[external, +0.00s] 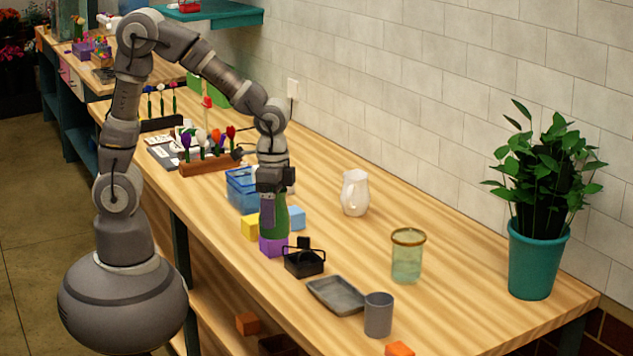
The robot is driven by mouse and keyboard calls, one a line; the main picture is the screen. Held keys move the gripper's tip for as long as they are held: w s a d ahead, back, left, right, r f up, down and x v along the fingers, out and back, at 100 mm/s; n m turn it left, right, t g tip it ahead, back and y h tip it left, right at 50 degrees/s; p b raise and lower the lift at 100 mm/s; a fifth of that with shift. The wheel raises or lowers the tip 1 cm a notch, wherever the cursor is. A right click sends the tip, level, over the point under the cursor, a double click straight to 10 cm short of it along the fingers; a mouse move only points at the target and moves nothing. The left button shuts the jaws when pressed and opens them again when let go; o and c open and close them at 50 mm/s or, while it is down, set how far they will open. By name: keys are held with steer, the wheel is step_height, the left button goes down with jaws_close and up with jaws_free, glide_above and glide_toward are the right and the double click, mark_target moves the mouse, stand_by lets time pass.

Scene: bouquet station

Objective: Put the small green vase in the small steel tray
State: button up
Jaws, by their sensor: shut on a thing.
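The small green vase (282,222) is upright in my gripper (270,208), which points down and is shut on it. Part of the vase is hidden behind the gripper's finger. Its lower end is close to a purple block (273,247); I cannot tell whether it touches the table or the block. The small steel tray (337,296) is a shallow grey rectangular dish, lying empty on the table to the right and nearer the front edge, apart from the gripper.
A black basket (304,262) stands between the vase and the tray. A grey cup (378,314) is just right of the tray. A glass jar (407,257), white pitcher (355,193), yellow block (251,227), light blue block (291,217) and blue crate (241,190) stand around.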

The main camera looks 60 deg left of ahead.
steer(key=s, duration=0.1)
steer(key=s+d, duration=0.1)
steer(key=s, duration=0.1)
steer(key=shift+f+b, duration=0.2)
steer(key=shift+b, duration=0.1)
step_height(320, 180, down, 9)
steer(key=b, duration=0.3)
glide_above(338, 298)
steer(key=shift+f, duration=0.9)
steer(key=shift+f+b, duration=0.65)
steer(key=shift+f, duration=1.1)
steer(key=shift+f, duration=0.1)
steer(key=o, duration=1.5)
